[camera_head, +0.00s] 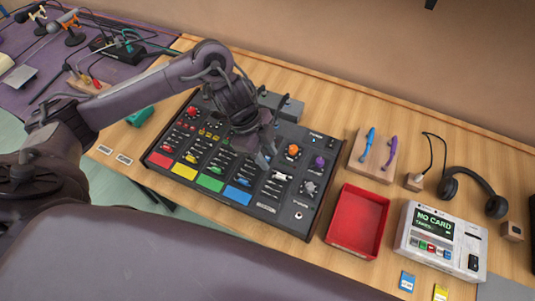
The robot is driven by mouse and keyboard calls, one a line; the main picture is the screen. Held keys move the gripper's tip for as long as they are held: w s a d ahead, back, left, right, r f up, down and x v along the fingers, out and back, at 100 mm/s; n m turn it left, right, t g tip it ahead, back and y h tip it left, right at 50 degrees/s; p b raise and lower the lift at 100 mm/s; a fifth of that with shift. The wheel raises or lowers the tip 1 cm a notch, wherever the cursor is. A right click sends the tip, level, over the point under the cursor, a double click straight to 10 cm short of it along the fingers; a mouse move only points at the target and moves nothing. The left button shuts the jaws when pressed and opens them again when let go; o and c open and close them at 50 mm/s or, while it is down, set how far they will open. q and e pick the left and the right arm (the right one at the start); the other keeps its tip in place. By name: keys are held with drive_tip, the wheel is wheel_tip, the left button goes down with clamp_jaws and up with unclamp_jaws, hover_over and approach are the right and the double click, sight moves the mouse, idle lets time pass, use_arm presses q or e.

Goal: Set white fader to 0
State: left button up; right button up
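The dark mixer panel (221,206) lies on the wooden table, with columns of coloured fader caps and knobs. The white fader (280,177) has its cap on the right part of the panel, right of the blue-labelled column. My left gripper (267,157) hangs over the panel, its fingertips pointing down just above and left of the white fader. It appears apart from the cap and holds nothing that I can make out. The finger gap is too small and dark to judge. The gripper and wrist hide part of the panel's upper middle. My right gripper is out of view.
An orange knob (293,150), a purple knob (319,162) and a grey knob (309,187) sit near the white fader. A red tray (336,239), a card machine (411,244) and headphones (449,190) stand to the right. Bare wood shows between panel and tray.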

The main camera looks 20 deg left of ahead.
sight(280, 175)
use_arm(q)
drive_tip(key=p+x, duration=0.1)
drive_tip(key=x, duration=0.3)
drive_tip(key=p+x, duration=0.2)
drive_tip(key=x, duration=0.2)
drive_tip(key=shift+w+d, duration=0.1)
drive_tip(key=shift+w, duration=0.1)
clamp_jaws()
drive_tip(key=shift+r+p, duration=0.1)
drive_tip(key=shift+p, duration=0.2)
